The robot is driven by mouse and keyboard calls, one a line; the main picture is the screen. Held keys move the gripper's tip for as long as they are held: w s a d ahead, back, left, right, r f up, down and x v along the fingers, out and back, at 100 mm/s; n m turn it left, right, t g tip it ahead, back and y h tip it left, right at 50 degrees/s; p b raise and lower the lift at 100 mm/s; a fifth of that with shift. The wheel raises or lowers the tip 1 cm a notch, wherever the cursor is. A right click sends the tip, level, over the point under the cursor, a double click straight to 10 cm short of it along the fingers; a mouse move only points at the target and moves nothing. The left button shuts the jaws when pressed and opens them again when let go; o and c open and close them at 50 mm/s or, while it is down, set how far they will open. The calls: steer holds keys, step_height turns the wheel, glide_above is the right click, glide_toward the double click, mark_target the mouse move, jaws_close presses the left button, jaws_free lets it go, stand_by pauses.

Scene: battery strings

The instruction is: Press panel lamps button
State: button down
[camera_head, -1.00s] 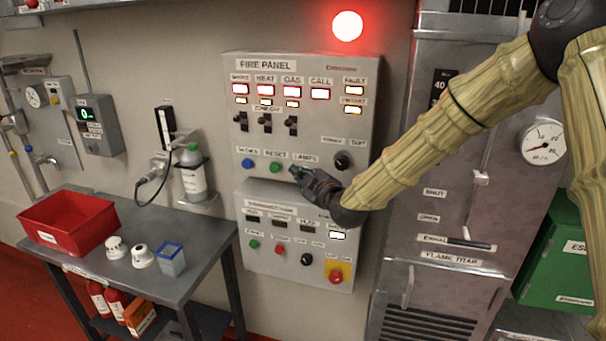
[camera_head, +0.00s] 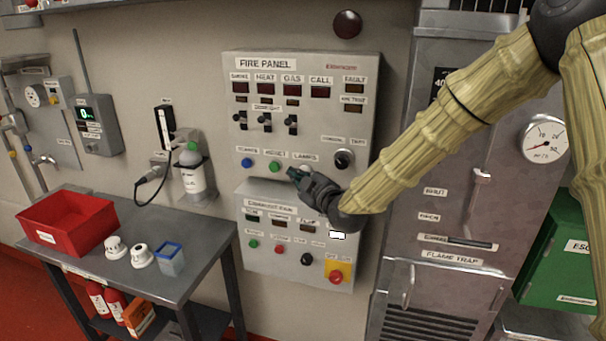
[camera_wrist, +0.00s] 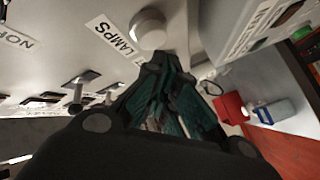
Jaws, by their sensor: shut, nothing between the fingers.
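The fire panel (camera_head: 312,120) is a grey box on the wall with a row of windows, small switches and round buttons. The LAMPS label (camera_head: 305,157) sits to the right of the blue and green buttons, and the button beneath it is hidden behind my gripper (camera_head: 293,173) in the head view. In the wrist view the white round lamps button (camera_wrist: 148,28) shows beside its LAMPS label (camera_wrist: 112,38). My gripper (camera_wrist: 160,65) is shut and empty, its tips close to the button's edge. I cannot tell whether they touch it. The panel windows are dark now.
A lower grey panel (camera_head: 280,262) with a red button on yellow sits below. A grey table (camera_head: 205,260) holds a red bin (camera_head: 68,222), two white detectors and a blue-rimmed cup. A bottle (camera_head: 192,175) hangs on the wall. A metal cabinet (camera_head: 455,190) stands right.

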steer(key=shift+s, duration=0.1)
steer(key=s, duration=0.1)
steer(key=s+a, duration=0.1)
steer(key=s, duration=0.1)
steer(key=s+b, duration=0.1)
steer(key=shift+s+a, duration=0.3)
steer(key=shift+s, duration=0.05)
stand_by(0.4)
stand_by(0.4)
